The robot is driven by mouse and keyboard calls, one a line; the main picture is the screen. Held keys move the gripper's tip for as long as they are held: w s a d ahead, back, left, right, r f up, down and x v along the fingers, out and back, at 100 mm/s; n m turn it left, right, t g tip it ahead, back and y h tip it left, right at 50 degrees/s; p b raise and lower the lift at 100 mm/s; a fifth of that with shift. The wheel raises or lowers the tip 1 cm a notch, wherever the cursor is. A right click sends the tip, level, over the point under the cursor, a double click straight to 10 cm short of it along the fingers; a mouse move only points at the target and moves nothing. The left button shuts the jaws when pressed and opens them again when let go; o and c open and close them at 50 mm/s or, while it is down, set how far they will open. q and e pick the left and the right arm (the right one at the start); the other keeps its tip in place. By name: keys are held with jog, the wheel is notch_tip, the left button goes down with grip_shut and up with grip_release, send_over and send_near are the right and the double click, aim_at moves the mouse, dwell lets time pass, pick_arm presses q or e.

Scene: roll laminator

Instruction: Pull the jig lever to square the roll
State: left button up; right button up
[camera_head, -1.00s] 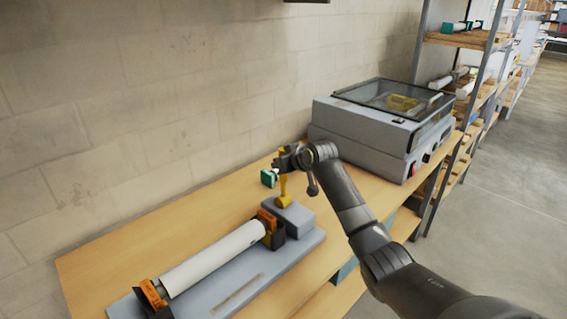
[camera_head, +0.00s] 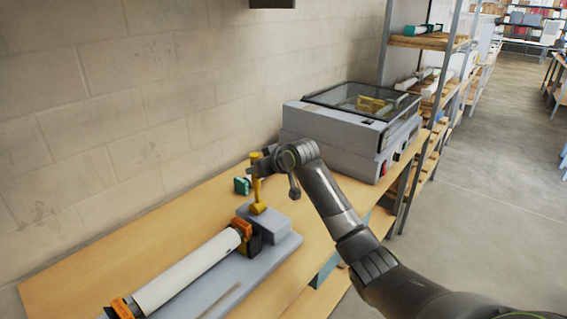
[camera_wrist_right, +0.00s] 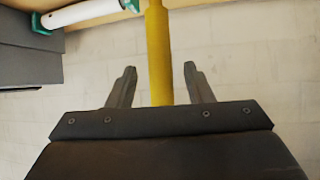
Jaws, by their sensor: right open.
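The yellow jig lever (camera_head: 257,192) stands roughly upright on the grey jig block (camera_head: 272,224) on the bench. My right gripper (camera_head: 257,164) is at the lever's upper part. In the right wrist view the lever (camera_wrist_right: 159,50) runs between the two open fingers of the gripper (camera_wrist_right: 158,72), with gaps on both sides. The white roll (camera_head: 188,270) lies along the jig, between an orange and black holder (camera_head: 243,234) at its far end and an orange holder (camera_head: 122,308) at its near end. My left gripper is out of view.
The grey laminator (camera_head: 340,130) with a clear lid stands behind my right arm on the wooden bench (camera_head: 90,265). A small green piece (camera_head: 242,186) sits beside the lever. A block wall (camera_head: 120,120) runs along the back. Shelving (camera_head: 430,42) stands beyond the laminator.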

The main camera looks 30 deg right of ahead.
jog(key=b+v, duration=0.2)
jog(key=v, duration=1.1)
jog(key=shift+b, duration=0.4)
jog(key=shift+s, duration=0.1)
